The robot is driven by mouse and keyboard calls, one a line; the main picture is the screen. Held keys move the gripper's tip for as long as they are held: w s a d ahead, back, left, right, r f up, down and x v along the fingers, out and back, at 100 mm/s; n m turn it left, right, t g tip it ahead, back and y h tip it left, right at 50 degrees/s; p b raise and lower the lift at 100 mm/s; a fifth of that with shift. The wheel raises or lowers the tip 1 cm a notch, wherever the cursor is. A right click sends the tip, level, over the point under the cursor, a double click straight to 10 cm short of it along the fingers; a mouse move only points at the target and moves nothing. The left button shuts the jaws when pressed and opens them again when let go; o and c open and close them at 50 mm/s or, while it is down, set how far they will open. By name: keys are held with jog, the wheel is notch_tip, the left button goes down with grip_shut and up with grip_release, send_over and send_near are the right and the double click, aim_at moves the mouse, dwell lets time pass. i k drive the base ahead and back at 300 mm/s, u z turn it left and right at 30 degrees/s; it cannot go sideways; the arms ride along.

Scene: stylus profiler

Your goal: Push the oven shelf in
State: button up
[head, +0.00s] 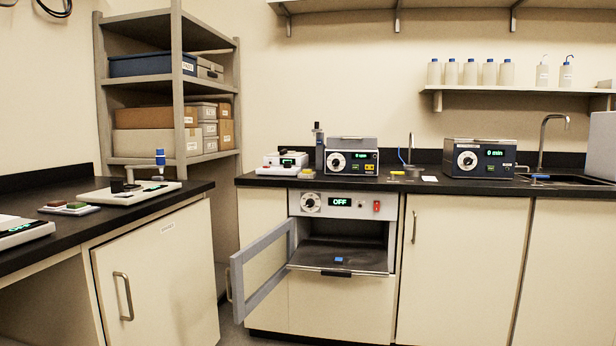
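The oven (348,205) is built in under the back counter, with a dial, a display reading OFF and a red switch on its panel. Its framed door (262,272) is swung open to the left. The oven shelf (358,261) is a dark flat tray that sticks out of the oven mouth toward me, with a dark front edge. A small blue item (339,260) lies on the shelf near its front. My gripper is not in view.
A side counter (75,228) with instruments stands at left, above a cupboard (160,275). The back counter (425,184) bears instruments and a sink at right. A storage rack (188,90) stands in the corner. The open door juts into the floor space left of the oven.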

aim_at(359, 259)
jog(key=z, duration=0.1)
jog(key=k, duration=0.5)
jog(key=u, duration=0.8)
jog(key=i, duration=1.65)
jog(key=z, duration=0.65)
